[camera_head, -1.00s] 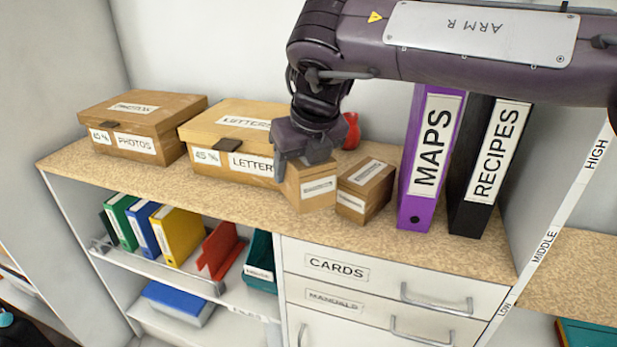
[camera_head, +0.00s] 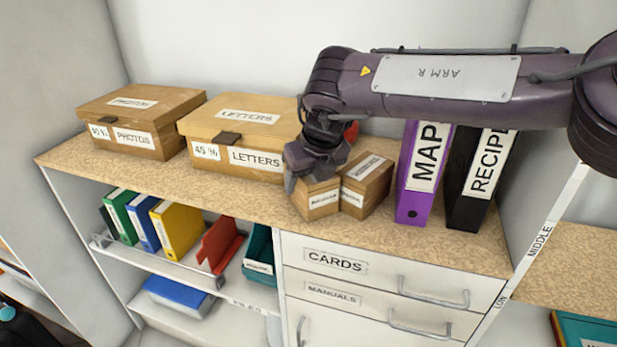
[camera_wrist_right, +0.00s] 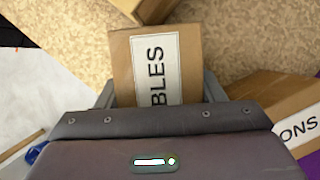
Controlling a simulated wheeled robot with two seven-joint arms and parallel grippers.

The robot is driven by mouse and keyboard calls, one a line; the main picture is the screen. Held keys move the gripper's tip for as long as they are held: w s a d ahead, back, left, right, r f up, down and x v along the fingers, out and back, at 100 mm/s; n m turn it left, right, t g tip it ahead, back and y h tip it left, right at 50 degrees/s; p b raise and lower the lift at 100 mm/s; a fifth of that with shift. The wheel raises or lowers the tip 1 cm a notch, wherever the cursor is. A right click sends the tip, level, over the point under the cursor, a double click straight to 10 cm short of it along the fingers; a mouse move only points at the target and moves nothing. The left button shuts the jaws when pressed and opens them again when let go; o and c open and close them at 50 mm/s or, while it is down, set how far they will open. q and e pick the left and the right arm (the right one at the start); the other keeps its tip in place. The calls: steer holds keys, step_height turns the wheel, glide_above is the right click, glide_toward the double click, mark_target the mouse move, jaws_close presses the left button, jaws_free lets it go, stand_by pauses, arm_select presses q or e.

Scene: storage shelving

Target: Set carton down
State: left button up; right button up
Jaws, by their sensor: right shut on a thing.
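My right gripper (camera_head: 314,172) is shut on a small brown carton (camera_head: 317,202) with a white label. The carton is upright at the front part of the speckled shelf top (camera_head: 250,208), at or just above the surface; I cannot tell if it touches. In the right wrist view the held carton (camera_wrist_right: 192,55) sits between the fingers, its label ending in "BLES". A second small carton (camera_head: 368,188) stands close on its right; its label ends in "ONS" in the right wrist view (camera_wrist_right: 275,98). My left gripper is not in view.
The LETTERS box (camera_head: 225,165) and PHOTOS box (camera_head: 140,150) stand to the left. The purple MAPS binder (camera_head: 412,208) and black RECIPES binder (camera_head: 468,212) stand to the right. A red object (camera_head: 352,131) is partly hidden behind my gripper. The front strip of the top is clear.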

steer(key=shift+f, duration=0.1)
steer(key=o, duration=1.2)
steer(key=shift+r, duration=0.2)
steer(key=v, duration=1)
steer(key=shift+s+d+r, duration=0.1)
steer(key=shift+s+r, duration=0.05)
steer(key=shift+r, duration=0.1)
steer(key=shift+s+d+r, duration=0.1)
steer(key=shift+s+r, duration=0.15)
steer(key=shift+r, duration=0.35)
